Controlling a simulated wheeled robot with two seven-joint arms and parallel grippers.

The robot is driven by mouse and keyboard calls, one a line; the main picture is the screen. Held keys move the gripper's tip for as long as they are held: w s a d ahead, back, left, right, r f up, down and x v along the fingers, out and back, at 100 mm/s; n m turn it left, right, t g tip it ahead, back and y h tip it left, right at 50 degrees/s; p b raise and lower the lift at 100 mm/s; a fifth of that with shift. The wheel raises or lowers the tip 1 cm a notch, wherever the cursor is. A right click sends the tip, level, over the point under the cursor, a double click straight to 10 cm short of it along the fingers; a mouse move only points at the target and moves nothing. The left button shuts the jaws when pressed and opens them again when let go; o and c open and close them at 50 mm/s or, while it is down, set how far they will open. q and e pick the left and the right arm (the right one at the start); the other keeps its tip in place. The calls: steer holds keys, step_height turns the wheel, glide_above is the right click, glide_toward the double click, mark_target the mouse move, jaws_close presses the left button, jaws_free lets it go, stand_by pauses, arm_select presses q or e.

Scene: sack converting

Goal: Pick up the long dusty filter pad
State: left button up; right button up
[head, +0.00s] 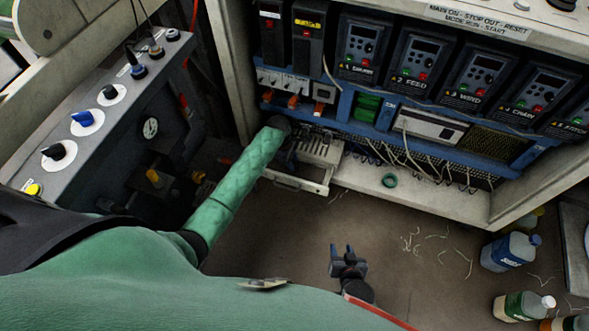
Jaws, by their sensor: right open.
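I cannot clearly pick out a long dusty filter pad. A pale drawer or tray (300,184) sticks out at the cabinet's lower left, with a grey ribbed piece (320,150) in or behind it; I cannot tell whether this is the pad. My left arm in its green sleeve reaches to this spot. My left gripper (287,153) is dark and small against the dark cabinet bottom beside the ribbed piece, and its fingers are hard to make out. My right gripper (342,253) is open and empty, above the floor and apart from the cabinet.
The open cabinet (430,201) holds several drive units (415,65) and loose wires. A green ring (389,181) lies on its bottom ledge. A control box (100,115) with knobs stands at left. Bottles (509,251) stand at right. Thread scraps litter the otherwise clear floor.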

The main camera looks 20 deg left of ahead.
arm_select(q)
steer(key=shift+d+f, duration=0.2)
steer(key=shift+f, duration=0.45)
arm_select(e)
steer(key=shift+t, duration=0.8)
steer(key=shift+w+a+r, duration=0.1)
steer(key=shift+w+r, duration=0.5)
steer(key=shift+r, duration=0.25)
steer(key=shift+w+a+r, duration=0.1)
steer(key=shift+w+r, duration=0.5)
steer(key=shift+r, duration=0.2)
arm_select(q)
jaws_close()
